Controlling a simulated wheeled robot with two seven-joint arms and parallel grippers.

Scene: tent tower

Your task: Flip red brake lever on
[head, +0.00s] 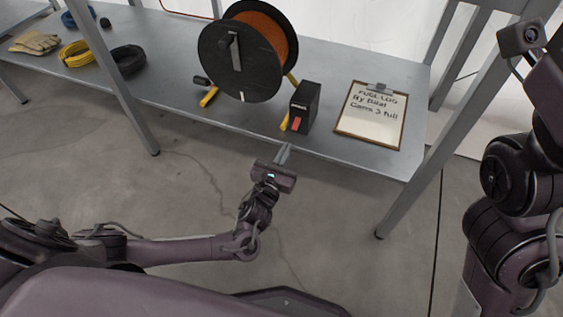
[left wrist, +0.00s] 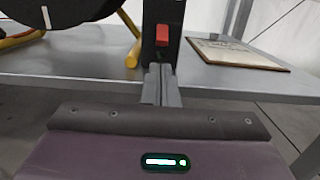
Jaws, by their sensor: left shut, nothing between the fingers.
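The red brake lever (head: 297,123) is on the front face of a black box (head: 305,104) beside the large cable reel. In the left wrist view the red lever (left wrist: 162,36) shows on the black box (left wrist: 174,14), just above my fingertips. My left gripper (head: 284,150) is shut and empty, with its fingers pointing toward the box from the table's front edge. It also shows in the left wrist view (left wrist: 158,72), its fingertips in front of the lower part of the box. I cannot tell whether they touch it. My right gripper is not visible.
The black reel (head: 233,58) with orange cable stands on yellow feet left of the box. A clipboard (head: 371,115) lies to the right on the grey table (head: 170,92). Gloves (head: 35,43) and cable coils (head: 76,54) lie at the far left. Table legs flank the open floor.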

